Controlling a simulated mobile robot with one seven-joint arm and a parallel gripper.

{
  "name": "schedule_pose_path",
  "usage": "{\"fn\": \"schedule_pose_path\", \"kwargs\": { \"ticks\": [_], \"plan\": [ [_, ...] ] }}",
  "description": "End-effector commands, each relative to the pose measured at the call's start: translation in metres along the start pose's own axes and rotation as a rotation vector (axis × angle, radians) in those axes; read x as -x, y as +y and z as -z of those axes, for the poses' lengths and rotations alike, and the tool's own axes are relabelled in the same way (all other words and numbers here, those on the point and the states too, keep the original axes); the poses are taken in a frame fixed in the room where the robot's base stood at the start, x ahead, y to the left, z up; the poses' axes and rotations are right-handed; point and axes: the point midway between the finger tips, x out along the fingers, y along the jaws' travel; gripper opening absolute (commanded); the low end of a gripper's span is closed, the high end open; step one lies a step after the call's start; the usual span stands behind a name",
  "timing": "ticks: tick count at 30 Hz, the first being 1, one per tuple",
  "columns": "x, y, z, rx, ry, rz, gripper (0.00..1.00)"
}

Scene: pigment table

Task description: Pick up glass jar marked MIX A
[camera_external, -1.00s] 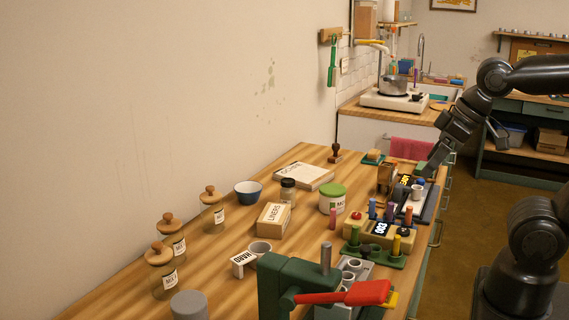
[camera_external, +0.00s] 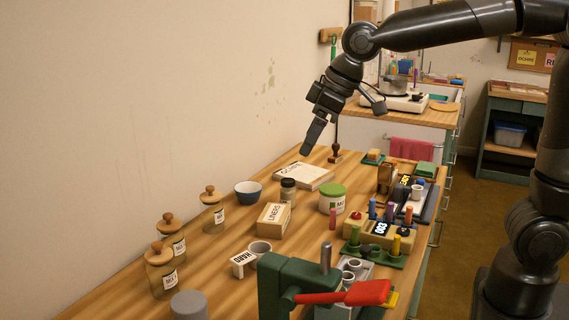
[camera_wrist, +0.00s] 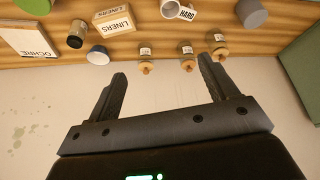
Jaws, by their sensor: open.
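Three glass jars with round wooden lids stand in a row along the wall side of the table: a near jar (camera_external: 162,279), a middle jar (camera_external: 177,246) and a far jar (camera_external: 213,220). Their labels seem to begin with MIX, but I cannot read which one says A. The wrist view shows the same jars beyond the fingertips: a left one (camera_wrist: 146,49), a middle one (camera_wrist: 186,49) and a right one (camera_wrist: 219,44). My gripper (camera_external: 343,131) is open and empty, high above the far part of the table; its fingers (camera_wrist: 163,68) are spread wide.
A blue bowl (camera_external: 249,194), a LINERS box (camera_external: 272,219), a dark-lidded small jar (camera_external: 288,191) and a green-lidded tub (camera_external: 332,199) stand right of the jars. A green press with a red lever (camera_external: 343,294) is in front. The wall (camera_external: 120,120) rises beside the jars.

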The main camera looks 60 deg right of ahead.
Motion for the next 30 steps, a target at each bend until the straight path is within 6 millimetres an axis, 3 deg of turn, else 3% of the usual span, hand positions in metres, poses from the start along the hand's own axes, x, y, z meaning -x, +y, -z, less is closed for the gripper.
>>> {"fn": "schedule_pose_path", "kwargs": {
  "ticks": [6,15,22,30],
  "plan": [
    [-0.054,-0.038,0.064,0.077,-0.017,0.039,0.79],
    [-0.141,-0.102,0.129,0.174,-0.033,0.093,0.79],
    [-0.201,-0.148,0.154,0.229,-0.043,0.127,0.79],
    [-0.229,-0.167,0.161,0.25,-0.046,0.14,0.79]
  ]
}}
